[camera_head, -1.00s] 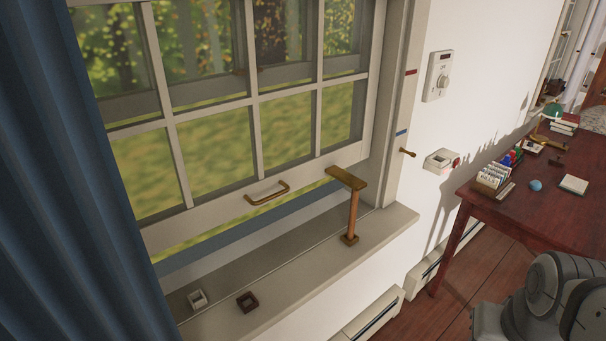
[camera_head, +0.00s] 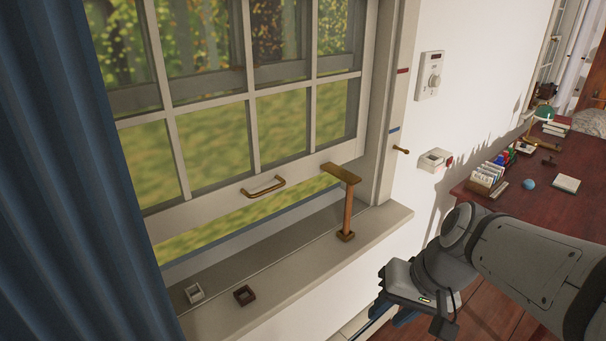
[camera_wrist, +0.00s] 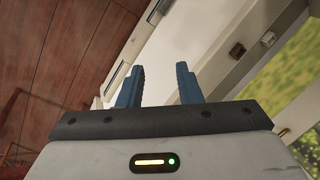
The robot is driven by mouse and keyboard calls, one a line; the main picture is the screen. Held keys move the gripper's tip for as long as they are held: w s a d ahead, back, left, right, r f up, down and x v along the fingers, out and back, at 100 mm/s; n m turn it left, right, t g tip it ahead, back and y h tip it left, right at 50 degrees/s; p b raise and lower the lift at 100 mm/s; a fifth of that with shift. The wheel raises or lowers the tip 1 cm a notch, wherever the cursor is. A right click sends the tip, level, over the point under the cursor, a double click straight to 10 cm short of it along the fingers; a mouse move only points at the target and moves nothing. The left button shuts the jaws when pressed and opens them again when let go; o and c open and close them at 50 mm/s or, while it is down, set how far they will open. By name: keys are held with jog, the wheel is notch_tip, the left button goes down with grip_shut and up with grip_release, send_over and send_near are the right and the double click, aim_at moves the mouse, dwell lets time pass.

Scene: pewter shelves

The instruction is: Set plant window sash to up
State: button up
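The window sash (camera_head: 215,212) is raised partway, with a gap under its bottom rail. A brass handle (camera_head: 263,187) is fixed to that rail. A wooden prop (camera_head: 347,208) stands upright on the sill, its flat top close to the rail's right end; I cannot tell whether they touch. My gripper (camera_head: 388,314) is low in the head view, right of and below the sill, away from the handle. In the wrist view my gripper (camera_wrist: 160,88) has its two blue fingers apart with nothing between them. No plant shows.
A small white square box (camera_head: 194,293) and a brown one (camera_head: 244,295) sit on the sill (camera_head: 290,262). A blue curtain (camera_head: 70,180) hangs at left. A peg (camera_head: 401,150) and wall boxes are right of the frame. A desk (camera_head: 520,205) stands at right.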

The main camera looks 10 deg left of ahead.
jog(key=w+a+f+g+y+b, duration=0.15)
jog(key=w+a+y, duration=0.25)
jog(key=a, duration=0.4)
jog(key=m+t+y+b, duration=0.3)
jog(key=t+y+b, duration=0.35)
jog(key=y, duration=0.45)
send_near(268, 190)
jog(key=w+a, duration=0.2)
jog(key=a, duration=0.1)
jog(key=x, duration=0.7)
jog(key=shift+s+r+p, duration=0.1)
jog(key=shift+s+p, duration=0.05)
jog(key=shift+p, duration=0.25)
grip_shut()
